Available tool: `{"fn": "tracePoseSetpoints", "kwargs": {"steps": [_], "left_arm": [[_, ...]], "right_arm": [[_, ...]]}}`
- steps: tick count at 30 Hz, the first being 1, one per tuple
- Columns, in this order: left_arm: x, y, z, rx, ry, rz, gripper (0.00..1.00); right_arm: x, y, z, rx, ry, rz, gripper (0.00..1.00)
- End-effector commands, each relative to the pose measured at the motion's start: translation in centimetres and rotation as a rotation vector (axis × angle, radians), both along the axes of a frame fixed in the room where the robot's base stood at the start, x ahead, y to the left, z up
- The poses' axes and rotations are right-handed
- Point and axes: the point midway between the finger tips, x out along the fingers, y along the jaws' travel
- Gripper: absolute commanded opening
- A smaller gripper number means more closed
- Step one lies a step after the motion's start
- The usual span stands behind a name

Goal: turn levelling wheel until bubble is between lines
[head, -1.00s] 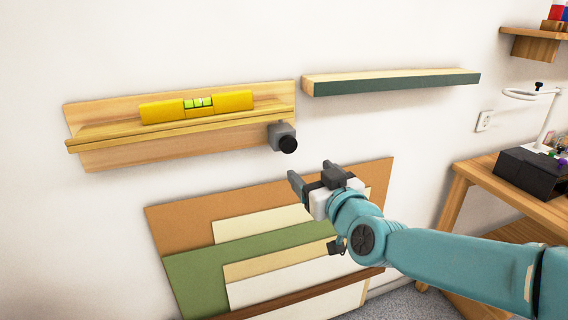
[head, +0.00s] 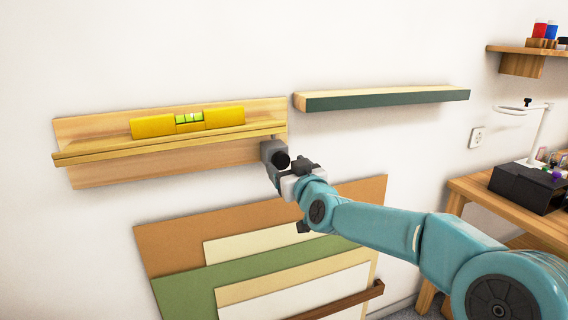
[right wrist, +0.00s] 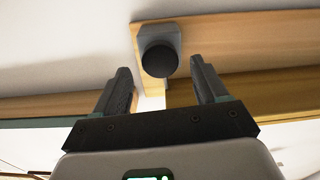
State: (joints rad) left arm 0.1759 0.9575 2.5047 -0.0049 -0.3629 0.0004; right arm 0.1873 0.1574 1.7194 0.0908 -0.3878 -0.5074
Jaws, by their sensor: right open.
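A yellow spirit level (head: 187,122) lies on the wooden picture ledge (head: 100,170) on the wall at the left. Its green vial (head: 189,119) faces me; the bubble and lines are too small to read. The black levelling wheel (head: 282,160) on a grey block sits at the ledge's right end. My right gripper (head: 286,168) is open at the wheel, partly overlapping it in the head view. In the right wrist view the wheel (right wrist: 159,61) stands ahead of and between the open fingers (right wrist: 163,85); I cannot tell that either touches it. My left gripper is not in view.
A green-fronted shelf (head: 385,98) hangs on the wall to the right of the ledge. Several coloured boards (head: 190,240) lean on the wall below. A wooden desk (head: 520,210) with a black box (head: 525,187) stands at the right.

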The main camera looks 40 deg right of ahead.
Motion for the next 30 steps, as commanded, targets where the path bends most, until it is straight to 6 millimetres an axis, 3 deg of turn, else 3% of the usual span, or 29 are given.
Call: {"fn": "tracePoseSetpoints", "kwargs": {"steps": [6,15,16,21,30], "left_arm": [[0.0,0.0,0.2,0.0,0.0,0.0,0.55],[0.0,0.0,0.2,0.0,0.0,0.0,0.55],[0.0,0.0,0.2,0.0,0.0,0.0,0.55],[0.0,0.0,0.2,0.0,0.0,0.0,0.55],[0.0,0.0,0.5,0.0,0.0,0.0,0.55]], "right_arm": [[2.3,-0.6,0.0,0.0,0.001,0.0,0.73],[2.6,-0.7,0.0,0.0,0.0,0.0,0.73],[2.6,-0.7,0.0,0.0,0.0,0.0,0.69],[2.6,-0.7,0.0,0.0,0.0,0.0,0.16],[2.6,-0.6,0.1,-0.031,0.008,0.0,0.17]]}}
